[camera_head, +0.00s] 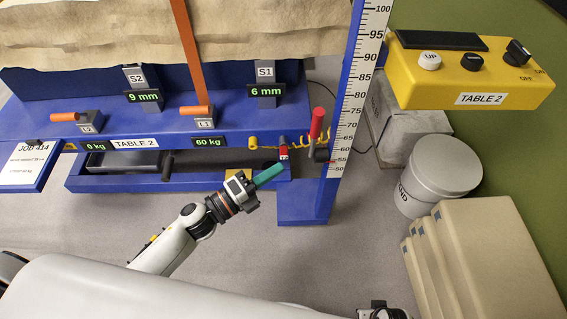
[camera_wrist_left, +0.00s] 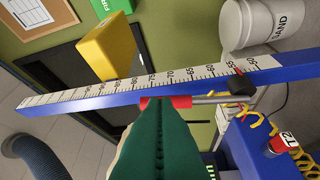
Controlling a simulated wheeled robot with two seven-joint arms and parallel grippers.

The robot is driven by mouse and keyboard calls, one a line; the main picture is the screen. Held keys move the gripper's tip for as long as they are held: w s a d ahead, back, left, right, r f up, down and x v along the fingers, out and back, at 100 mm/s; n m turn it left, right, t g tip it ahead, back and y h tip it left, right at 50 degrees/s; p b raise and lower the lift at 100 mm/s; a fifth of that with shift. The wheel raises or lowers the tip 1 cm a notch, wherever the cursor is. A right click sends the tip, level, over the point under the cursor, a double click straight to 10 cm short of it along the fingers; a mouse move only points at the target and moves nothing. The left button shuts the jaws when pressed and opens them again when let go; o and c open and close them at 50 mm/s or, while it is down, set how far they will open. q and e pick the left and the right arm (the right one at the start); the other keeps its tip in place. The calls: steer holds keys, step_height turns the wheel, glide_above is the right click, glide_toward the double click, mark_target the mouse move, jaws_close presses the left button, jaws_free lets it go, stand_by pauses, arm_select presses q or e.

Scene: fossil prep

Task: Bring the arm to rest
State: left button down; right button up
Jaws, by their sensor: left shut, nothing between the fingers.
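My left arm (camera_head: 167,250) reaches in from the lower left in the head view. Its gripper (camera_head: 281,167) has green fingers that are shut and empty, in the air near the right end of the blue table frame. In the left wrist view the green fingers (camera_wrist_left: 160,106) lie together and overlap a red handle (camera_wrist_left: 180,101). In the head view the red handle (camera_head: 317,122) stands apart from the fingertips, by the scale post. A part of what looks like my right wrist (camera_head: 383,312) shows at the bottom edge; its fingers are not visible.
The blue table (camera_head: 225,120) has orange levers L2 (camera_head: 65,117) and L1 (camera_head: 195,109). A blue post with a scale (camera_head: 362,80) stands to the right of my gripper. A yellow control box (camera_head: 470,80), a sand bucket (camera_head: 440,168) and beige blocks (camera_head: 490,250) are further right.

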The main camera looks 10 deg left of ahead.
steer(key=shift+s+f, duration=0.1)
steer(key=shift+s, duration=0.3)
